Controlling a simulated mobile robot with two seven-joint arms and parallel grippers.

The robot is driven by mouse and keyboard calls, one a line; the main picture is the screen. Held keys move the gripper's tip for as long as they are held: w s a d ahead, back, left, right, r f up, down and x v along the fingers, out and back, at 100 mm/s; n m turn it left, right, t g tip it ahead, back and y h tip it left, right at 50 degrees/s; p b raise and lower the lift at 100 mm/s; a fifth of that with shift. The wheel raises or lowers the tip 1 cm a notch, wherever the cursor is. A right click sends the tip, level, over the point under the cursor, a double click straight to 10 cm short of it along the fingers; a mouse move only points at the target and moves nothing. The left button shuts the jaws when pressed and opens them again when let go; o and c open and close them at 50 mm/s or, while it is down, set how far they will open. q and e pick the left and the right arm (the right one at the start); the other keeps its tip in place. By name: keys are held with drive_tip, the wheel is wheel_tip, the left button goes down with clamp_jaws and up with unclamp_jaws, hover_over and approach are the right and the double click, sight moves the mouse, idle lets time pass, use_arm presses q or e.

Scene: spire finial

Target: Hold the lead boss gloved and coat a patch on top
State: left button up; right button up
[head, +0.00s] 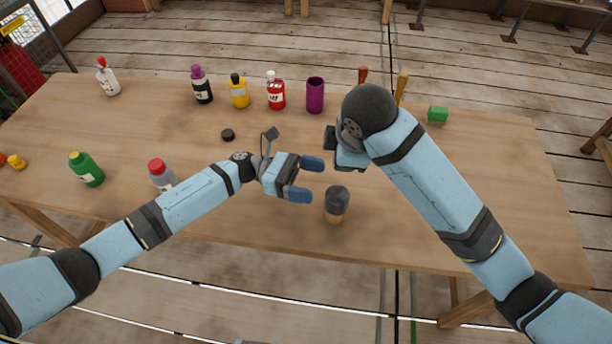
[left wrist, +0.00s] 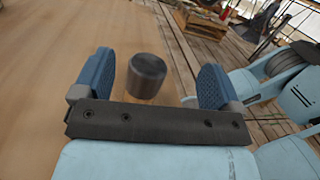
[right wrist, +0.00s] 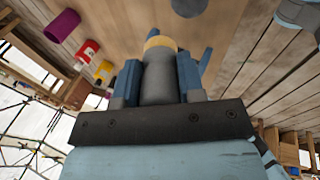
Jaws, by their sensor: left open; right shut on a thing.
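The lead boss appears to be the dark grey cylinder (head: 337,193) with a tan lower part, near the table's front edge in the head view. In the left wrist view the dark cylinder (left wrist: 147,75) shows beyond and between my left fingers, clear of both. My left gripper (head: 308,178) is open, its blue fingers up and left of the cylinder in the head view. My right gripper (right wrist: 158,88) is shut on a grey cylindrical piece (right wrist: 158,78) with a yellowish far end. The right fingers are hidden in the head view.
On the wooden table (head: 480,190) stand a black bottle (head: 202,88), yellow bottle (head: 239,95), red bottle (head: 276,94) and purple cup (head: 315,95) at the back. A green block (head: 437,114) lies right, a black disc (head: 228,135) left. Green (head: 88,171) and grey (head: 163,180) bottles are front left.

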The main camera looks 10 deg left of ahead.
use_arm(q)
drive_tip(key=m+y, duration=0.1)
drive_tip(key=m, duration=0.1)
approach(329, 205)
drive_tip(key=shift+g, duration=0.4)
drive_tip(key=w+d+f, duration=0.1)
drive_tip(key=d+f, duration=0.1)
drive_tip(key=w+d+f, duration=0.1)
drive_tip(key=d+f, duration=0.1)
drive_tip(key=shift+w+f, duration=0.1)
drive_tip(key=shift+w, duration=0.15)
drive_tip(key=d, duration=0.3)
drive_tip(key=s+d, duration=0.1)
drive_tip(key=d, duration=0.1)
drive_tip(key=shift+s+d, duration=0.1)
drive_tip(key=shift+d, duration=0.3)
drive_tip(key=shift+s+d, duration=0.15)
drive_tip(key=shift+d, duration=0.65)
drive_tip(key=c, duration=1.1)
